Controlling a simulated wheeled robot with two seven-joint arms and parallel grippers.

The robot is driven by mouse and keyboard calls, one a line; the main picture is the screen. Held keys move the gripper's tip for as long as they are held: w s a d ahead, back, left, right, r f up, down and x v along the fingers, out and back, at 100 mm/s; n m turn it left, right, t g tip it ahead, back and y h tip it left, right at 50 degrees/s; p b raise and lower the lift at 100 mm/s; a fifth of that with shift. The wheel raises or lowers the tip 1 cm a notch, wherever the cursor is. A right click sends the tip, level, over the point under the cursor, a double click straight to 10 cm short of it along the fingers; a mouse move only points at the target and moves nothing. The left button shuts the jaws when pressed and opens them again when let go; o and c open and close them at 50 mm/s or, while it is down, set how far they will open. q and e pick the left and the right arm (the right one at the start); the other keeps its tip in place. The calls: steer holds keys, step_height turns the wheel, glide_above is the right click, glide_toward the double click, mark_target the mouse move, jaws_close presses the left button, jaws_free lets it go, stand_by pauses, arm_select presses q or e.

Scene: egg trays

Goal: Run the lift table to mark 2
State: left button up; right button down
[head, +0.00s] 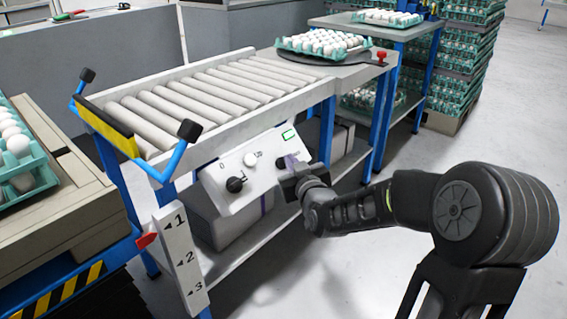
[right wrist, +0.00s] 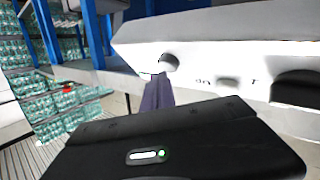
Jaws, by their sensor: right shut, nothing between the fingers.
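The lift table (head: 75,268), with a yellow-and-black striped edge, stands at the left under a tray of eggs. Its red pointer (head: 147,240) is beside the white scale plate (head: 180,262), between marks 1 and 2 and nearer 1. The pale control panel (head: 225,203) under the conveyor bears a black knob (head: 235,184), a pale button (head: 250,159) and a green-framed window (head: 288,135). My right gripper (head: 292,163) is shut and empty, its purple fingers at the panel's right-hand control (right wrist: 169,62). I cannot tell whether they touch it. My left gripper is out of view.
The roller conveyor (head: 190,98) runs above the panel to an egg tray (head: 325,52) on a dark round plate. A bumper frame (head: 105,127) closes its near end. Stacked egg trays (head: 462,62) stand behind. The floor at the right is clear.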

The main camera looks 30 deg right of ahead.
steer(key=shift+w+a+f+b, duration=0.15)
steer(key=shift+w+f+b, duration=0.25)
steer(key=shift+f+b, duration=0.05)
stand_by(0.6)
steer(key=shift+s+r, duration=0.1)
stand_by(3.3)
steer(key=shift+s+d+r+p, duration=0.25)
steer(key=shift+s+r+p, duration=0.05)
steer(key=shift+s+r, duration=0.35)
steer(key=s+r+p, duration=0.1)
steer(key=s+d+r, duration=0.1)
steer(key=s+r, duration=0.1)
steer(key=shift+s+r+p, duration=0.15)
steer(key=shift+s+p, duration=0.1)
steer(key=shift+p, duration=0.1)
stand_by(1.0)
